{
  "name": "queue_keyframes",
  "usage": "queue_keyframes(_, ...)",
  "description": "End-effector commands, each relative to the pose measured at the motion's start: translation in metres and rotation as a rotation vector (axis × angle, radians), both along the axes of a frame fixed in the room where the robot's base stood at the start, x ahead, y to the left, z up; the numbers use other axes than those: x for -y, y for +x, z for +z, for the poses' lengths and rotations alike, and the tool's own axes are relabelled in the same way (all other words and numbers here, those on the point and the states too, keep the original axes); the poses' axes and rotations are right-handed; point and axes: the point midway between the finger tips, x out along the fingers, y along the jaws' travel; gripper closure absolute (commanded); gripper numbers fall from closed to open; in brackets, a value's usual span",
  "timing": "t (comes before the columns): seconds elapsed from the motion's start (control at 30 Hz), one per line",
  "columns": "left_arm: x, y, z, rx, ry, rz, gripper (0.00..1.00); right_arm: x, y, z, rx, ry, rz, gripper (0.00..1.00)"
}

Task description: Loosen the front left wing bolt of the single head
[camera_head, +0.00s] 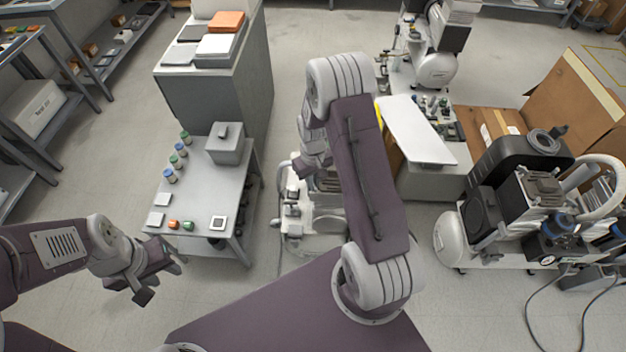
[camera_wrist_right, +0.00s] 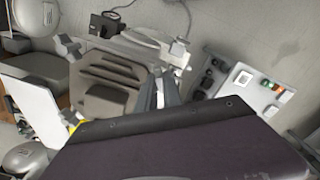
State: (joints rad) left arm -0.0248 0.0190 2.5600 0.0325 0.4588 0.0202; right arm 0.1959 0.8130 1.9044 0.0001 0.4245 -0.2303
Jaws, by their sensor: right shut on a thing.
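The single head compressor (camera_head: 318,212) stands on the floor in the head view, partly covered by my right arm. In the right wrist view its grey ribbed head (camera_wrist_right: 108,78) fills the middle left. A grey wing bolt (camera_wrist_right: 68,47) shows at the head's upper left corner. My right gripper (camera_wrist_right: 163,82) is shut at the head's right edge, on what appears to be the front left wing bolt, itself mostly hidden between the fingers. In the head view my arm and the gripper body hide that grip. My left gripper (camera_head: 164,280) is open and empty, over the floor at the lower left.
A grey table (camera_head: 205,190) with jars, small blocks and a grey box stands left of the compressor. A cabinet with a white board (camera_head: 418,130) is close on the right. A larger compressor (camera_head: 530,205) stands further right. Floor between the left shelves and table is clear.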

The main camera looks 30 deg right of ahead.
Motion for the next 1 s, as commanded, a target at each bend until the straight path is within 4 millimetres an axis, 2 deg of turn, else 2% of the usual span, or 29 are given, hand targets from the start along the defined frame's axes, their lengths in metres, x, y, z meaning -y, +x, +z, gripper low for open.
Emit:
queue_keyframes(0.4, 0.0, 0.0, 0.0072, 0.0, 0.0, 0.0, 0.64, 0.0002, 0.0004, 0.0009, 0.001, -0.001, 0.187, 1.0)
queue_keyframes(1.0, 0.0, 0.0, 0.0077, 0.0, 0.0, 0.0, 0.64, 0.0003, 0.0007, 0.0005, 0.002, -0.001, 0.218, 1.0)
